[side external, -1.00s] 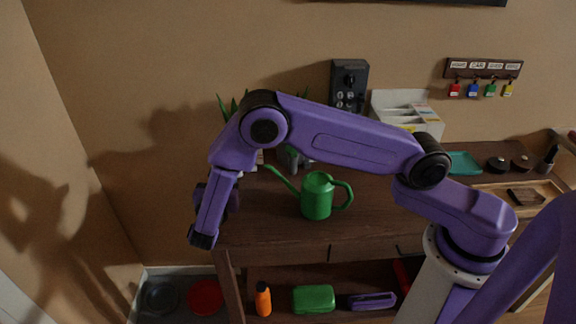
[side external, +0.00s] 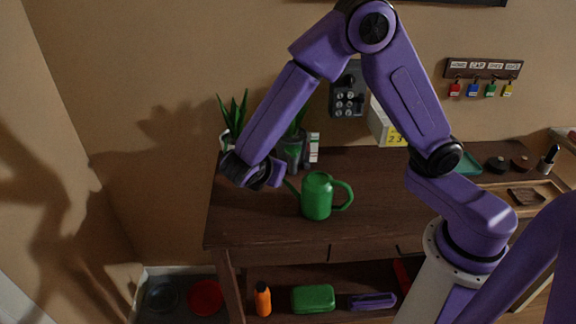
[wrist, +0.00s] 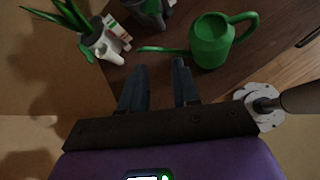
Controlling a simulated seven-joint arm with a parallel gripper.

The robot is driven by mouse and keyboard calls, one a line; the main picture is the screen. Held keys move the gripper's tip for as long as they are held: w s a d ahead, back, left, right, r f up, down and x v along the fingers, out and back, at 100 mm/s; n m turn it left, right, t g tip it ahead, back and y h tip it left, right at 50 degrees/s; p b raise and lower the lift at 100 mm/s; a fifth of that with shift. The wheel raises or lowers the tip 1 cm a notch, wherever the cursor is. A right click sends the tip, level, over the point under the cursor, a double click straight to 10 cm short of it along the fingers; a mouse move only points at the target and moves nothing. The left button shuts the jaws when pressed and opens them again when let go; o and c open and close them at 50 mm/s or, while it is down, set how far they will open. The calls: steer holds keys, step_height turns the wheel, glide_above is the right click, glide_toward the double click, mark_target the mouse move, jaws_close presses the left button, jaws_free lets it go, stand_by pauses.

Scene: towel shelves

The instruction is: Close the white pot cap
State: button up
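A white pot (wrist: 104,44) with a spiky green plant stands at the upper left of the wrist view. In the side external view only a little of the white pot (side external: 226,141) shows at the table's left back, partly behind my arm. I cannot make out a cap on it. My gripper (wrist: 157,72) is open and empty, its two dark fingers apart. It is above the left part of the table, in front of the pot and not touching it.
A green watering can (side external: 317,196) stands right of my gripper, its spout (wrist: 163,50) pointing toward the pots. A grey pot (side external: 291,152) with a plant and a small white-red box (side external: 314,147) stand near the white pot. The tabletop's front (side external: 270,235) is clear.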

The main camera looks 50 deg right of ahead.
steer(key=shift+m+g+y, duration=0.5)
steer(key=shift+m+y, duration=0.1)
steer(key=shift+y, duration=0.1)
steer(key=shift+s+d+r, duration=0.15)
steer(key=shift+s+r, duration=0.05)
steer(key=shift+s, duration=0.45)
steer(key=shift+s+d+r, duration=0.2)
steer(key=shift+s, duration=0.5)
steer(key=shift+s+d+r, duration=0.15)
steer(key=shift+s+r, duration=0.05)
steer(key=shift+s, duration=0.45)
steer(key=n+t+h, duration=0.5)
steer(key=n+t, duration=0.1)
steer(key=t, duration=0.3)
glide_toward(225, 152)
steer(key=x, duration=1.2)
steer(key=shift+w+d, duration=0.1)
steer(key=shift+w, duration=0.15)
jaws_close()
